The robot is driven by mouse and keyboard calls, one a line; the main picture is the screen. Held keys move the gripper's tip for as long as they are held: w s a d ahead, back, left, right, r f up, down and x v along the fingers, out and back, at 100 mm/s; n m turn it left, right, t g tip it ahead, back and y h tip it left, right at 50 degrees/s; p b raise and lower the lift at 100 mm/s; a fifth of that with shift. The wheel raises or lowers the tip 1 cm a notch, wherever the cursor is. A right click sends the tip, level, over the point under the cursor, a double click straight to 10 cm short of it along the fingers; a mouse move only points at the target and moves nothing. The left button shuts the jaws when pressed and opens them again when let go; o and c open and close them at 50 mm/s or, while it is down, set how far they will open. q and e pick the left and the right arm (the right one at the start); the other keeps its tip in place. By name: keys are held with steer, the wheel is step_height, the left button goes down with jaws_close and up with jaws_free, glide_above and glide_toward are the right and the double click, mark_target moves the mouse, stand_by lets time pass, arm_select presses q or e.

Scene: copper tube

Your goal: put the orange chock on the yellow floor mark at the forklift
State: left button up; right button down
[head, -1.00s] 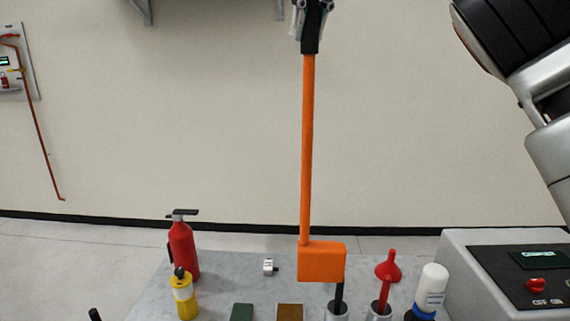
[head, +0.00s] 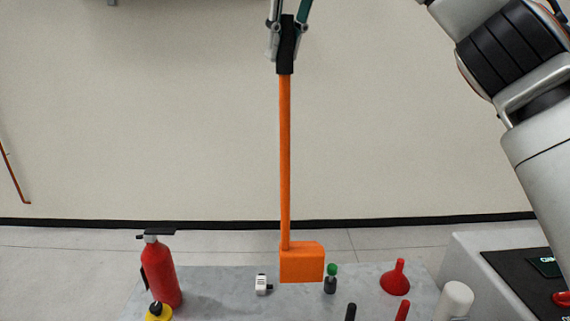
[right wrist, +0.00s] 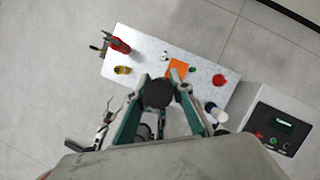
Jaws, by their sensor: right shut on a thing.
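The orange chock (head: 302,264) is a block at the lower end of a long orange pole (head: 285,160) with a black grip at its top. My right gripper (head: 287,42) is shut on that black grip, and the pole hangs upright. In the right wrist view my right gripper's fingers (right wrist: 157,96) close around the round black grip, and the chock (right wrist: 178,66) shows beyond it, over the grey table. How high the chock is above the table top is hard to tell. The yellow floor mark and the forklift are not in view.
The grey table (head: 218,285) carries a red extinguisher (head: 162,275), a yellow bottle (right wrist: 123,70), a small white object (head: 263,284), a green-topped tool (head: 331,278), a red funnel (head: 397,279) and a white bottle (head: 456,300). A grey console (head: 470,250) stands right. Open floor lies behind.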

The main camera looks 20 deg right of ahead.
mark_target(284, 148)
step_height(284, 148, down, 20)
steer(key=shift+r, duration=0.2)
stand_by(0.9)
steer(key=c, duration=2)
jaws_free()
steer(key=shift+f, duration=0.25)
steer(key=shift+c, duration=0.2)
steer(key=shift+o, duration=1.3)
steer(key=shift+s, duration=0.15)
steer(key=shift+r, duration=0.1)
